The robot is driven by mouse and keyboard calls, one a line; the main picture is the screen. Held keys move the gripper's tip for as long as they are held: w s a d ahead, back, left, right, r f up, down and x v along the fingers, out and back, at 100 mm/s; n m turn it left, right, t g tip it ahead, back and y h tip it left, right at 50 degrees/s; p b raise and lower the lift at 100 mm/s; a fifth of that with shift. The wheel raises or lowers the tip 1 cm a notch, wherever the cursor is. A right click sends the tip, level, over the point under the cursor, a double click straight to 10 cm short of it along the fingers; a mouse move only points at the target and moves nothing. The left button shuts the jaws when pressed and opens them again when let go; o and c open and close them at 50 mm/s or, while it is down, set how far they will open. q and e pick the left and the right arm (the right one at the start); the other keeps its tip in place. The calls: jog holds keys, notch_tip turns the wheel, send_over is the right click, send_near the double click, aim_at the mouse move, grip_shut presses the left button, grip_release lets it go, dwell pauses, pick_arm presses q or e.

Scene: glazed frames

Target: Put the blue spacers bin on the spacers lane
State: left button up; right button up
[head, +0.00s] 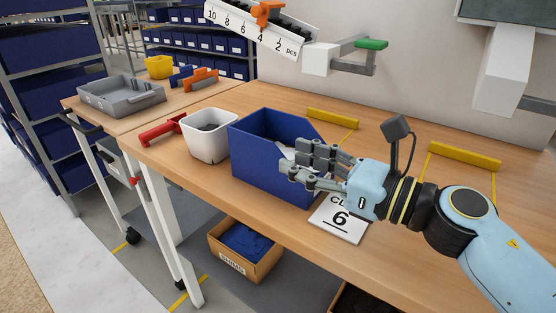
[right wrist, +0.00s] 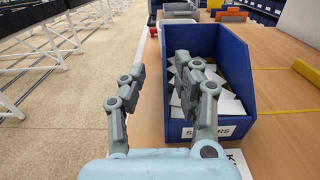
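The blue spacers bin (head: 262,165) stands on the wooden bench near its front edge, upright. In the right wrist view the bin (right wrist: 235,75) holds white pieces, and its front label, reading partly "SPACERS", is partly hidden by a finger. My right gripper (head: 291,160) is at the bin's near right side. In the right wrist view its fingers (right wrist: 160,62) are spread, one outside the bin's left wall and one on the bin's inner side; contact cannot be told. Two yellow-marked lanes with yellow stops (head: 333,118) (head: 464,156) lie behind; which is the spacers lane cannot be read. My left gripper is out of view.
A white bin (head: 208,146) and a red scoop-like item (head: 160,133) stand left of the blue bin. A card with "6" (head: 340,226) lies under my right wrist. A scale beam (head: 262,32) hangs above the back. The bench between the two yellow stops looks clear.

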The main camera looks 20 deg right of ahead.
aim_at(277, 147)
jog(key=shift+x, duration=1.15)
jog(key=x, duration=0.2)
jog(key=p+x, duration=0.1)
jog(key=x, duration=0.1)
jog(key=shift+w+d+r, duration=0.15)
jog(key=shift+w+r, duration=0.15)
jog(key=shift+r, duration=0.1)
jog(key=shift+w+a+f, duration=0.1)
jog(key=shift+w+a, duration=0.25)
grip_shut()
